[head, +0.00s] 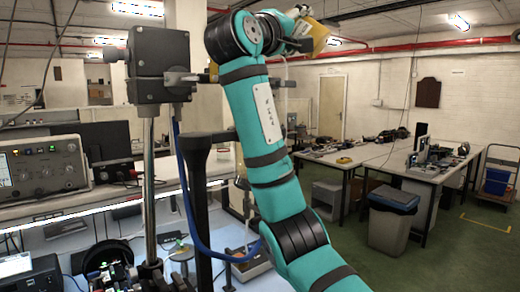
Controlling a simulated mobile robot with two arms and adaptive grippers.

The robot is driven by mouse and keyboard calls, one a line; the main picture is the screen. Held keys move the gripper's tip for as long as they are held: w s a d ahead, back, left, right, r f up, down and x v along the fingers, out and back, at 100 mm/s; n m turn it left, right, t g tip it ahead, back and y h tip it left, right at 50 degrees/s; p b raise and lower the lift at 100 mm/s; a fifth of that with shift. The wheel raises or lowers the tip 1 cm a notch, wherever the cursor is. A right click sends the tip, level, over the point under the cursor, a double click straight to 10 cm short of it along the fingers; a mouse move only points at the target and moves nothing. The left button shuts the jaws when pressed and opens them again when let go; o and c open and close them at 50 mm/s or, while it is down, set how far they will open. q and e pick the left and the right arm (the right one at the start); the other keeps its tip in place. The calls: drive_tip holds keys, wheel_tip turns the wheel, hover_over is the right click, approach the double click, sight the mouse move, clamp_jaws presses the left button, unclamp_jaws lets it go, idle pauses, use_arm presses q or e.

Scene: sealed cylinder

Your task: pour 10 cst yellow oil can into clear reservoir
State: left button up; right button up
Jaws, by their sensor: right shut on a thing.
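My teal right arm rises from the bottom to the top centre of the head view. Its gripper (303,22) is shut on a yellow can (317,40), held high and tilted. The gripper partly covers the can, and its label cannot be read. I cannot clearly make out the clear reservoir; the arm and a dark post cover part of the bench behind them. A thin pale line hangs below the can beside the arm; I cannot tell what it is. My left gripper is not in view.
A grey box on a metal post (158,66) stands left of the arm, with a blue hose (189,205) beside it. A dark post (199,190) stands close to the arm. An instrument (42,168) sits at left. A bin (391,222) stands on open green floor at right.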

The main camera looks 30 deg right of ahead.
drive_tip(key=shift+f+n+t+b, duration=0.1)
drive_tip(key=shift+n+t+b, duration=0.2)
drive_tip(key=shift+n+b, duration=0.45)
idle(1.2)
